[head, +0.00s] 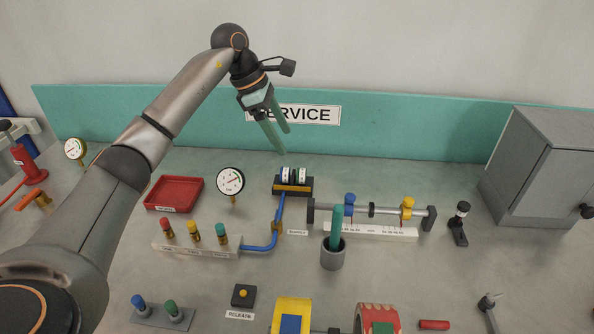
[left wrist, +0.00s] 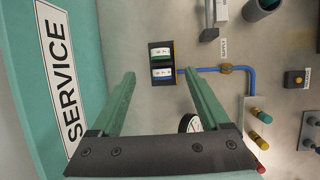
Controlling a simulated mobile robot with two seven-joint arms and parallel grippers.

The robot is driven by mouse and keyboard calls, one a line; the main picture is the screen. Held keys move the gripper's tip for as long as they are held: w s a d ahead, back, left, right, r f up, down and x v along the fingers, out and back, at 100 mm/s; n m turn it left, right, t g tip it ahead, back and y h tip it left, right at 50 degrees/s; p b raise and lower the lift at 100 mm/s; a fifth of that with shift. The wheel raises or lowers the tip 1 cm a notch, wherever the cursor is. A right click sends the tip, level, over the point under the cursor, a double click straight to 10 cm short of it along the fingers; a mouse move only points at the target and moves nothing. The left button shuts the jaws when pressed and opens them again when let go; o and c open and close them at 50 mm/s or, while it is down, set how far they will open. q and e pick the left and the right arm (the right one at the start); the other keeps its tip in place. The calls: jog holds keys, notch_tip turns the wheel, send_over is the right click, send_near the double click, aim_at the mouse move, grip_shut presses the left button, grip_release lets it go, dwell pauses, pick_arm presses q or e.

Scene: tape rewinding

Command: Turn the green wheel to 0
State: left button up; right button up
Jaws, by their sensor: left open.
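The green wheel (head: 302,174) is a small white-faced number wheel with a green rim, on the right of a dark stand with a yellow front (head: 292,188). A similar blue wheel (head: 286,175) sits to its left. In the left wrist view the green wheel (left wrist: 160,53) is above the blue wheel (left wrist: 162,73); their digits are too small to read surely. My left gripper (head: 285,142) is open and empty, with green fingers pointing down, above and behind the wheels and apart from them. It also shows in the left wrist view (left wrist: 158,73). My right gripper is out of view.
A gauge (head: 230,181) and red tray (head: 174,193) stand left of the wheels. A rail with blue and yellow sliders (head: 372,210) and a grey cup (head: 333,255) lie to the right. A blue pipe (head: 279,222) runs in front. The SERVICE backboard (head: 400,132) is behind.

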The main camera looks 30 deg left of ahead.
aim_at(301, 170)
pick_arm(q)
jog(key=x, duration=1.2)
jog(key=shift+f, duration=0.1)
jog(key=shift+c, duration=0.2)
grip_shut()
